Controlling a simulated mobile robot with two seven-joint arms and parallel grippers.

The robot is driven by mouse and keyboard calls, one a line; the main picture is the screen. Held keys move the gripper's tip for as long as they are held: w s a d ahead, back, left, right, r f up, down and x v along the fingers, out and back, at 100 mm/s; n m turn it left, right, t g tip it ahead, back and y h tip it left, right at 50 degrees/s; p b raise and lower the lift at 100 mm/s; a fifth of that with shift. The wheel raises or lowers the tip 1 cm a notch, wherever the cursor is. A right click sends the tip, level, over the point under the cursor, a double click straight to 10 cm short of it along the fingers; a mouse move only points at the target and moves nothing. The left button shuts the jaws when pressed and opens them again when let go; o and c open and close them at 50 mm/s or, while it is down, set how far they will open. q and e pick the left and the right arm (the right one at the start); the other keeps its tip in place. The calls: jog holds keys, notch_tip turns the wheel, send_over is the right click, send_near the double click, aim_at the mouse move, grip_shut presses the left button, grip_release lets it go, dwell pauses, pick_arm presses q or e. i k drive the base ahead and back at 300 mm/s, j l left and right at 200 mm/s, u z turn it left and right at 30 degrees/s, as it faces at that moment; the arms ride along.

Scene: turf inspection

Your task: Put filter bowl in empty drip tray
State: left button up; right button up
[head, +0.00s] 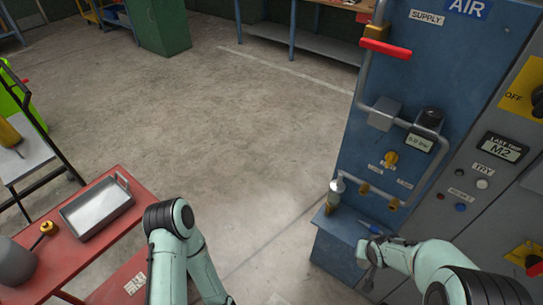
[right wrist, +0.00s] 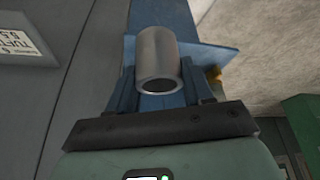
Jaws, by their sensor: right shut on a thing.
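The filter bowl (right wrist: 158,62), a grey metal cylinder with an open end, is between the fingers of my right gripper (right wrist: 158,78) in the right wrist view. The gripper is shut on it. In the head view my right gripper (head: 369,246) is at the lower right, in front of the blue panel's base; the bowl is small and partly hidden there. The drip tray (head: 72,224), a shallow grey metal tray, lies empty on the red cart at the left, far from my right gripper. My left arm shows beside the cart, but its gripper is out of view.
The red cart (head: 135,222) also carries a dark grey rounded container (head: 14,262) and a small brass fitting (head: 47,227). The blue air panel (head: 365,150) has pipes and a small bottle (head: 335,190) at its foot. Open floor (head: 240,130) lies between cart and panel.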

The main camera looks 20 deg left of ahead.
aim_at(98, 209)
jog(key=j+u, duration=0.1)
jog(key=u, duration=1.4)
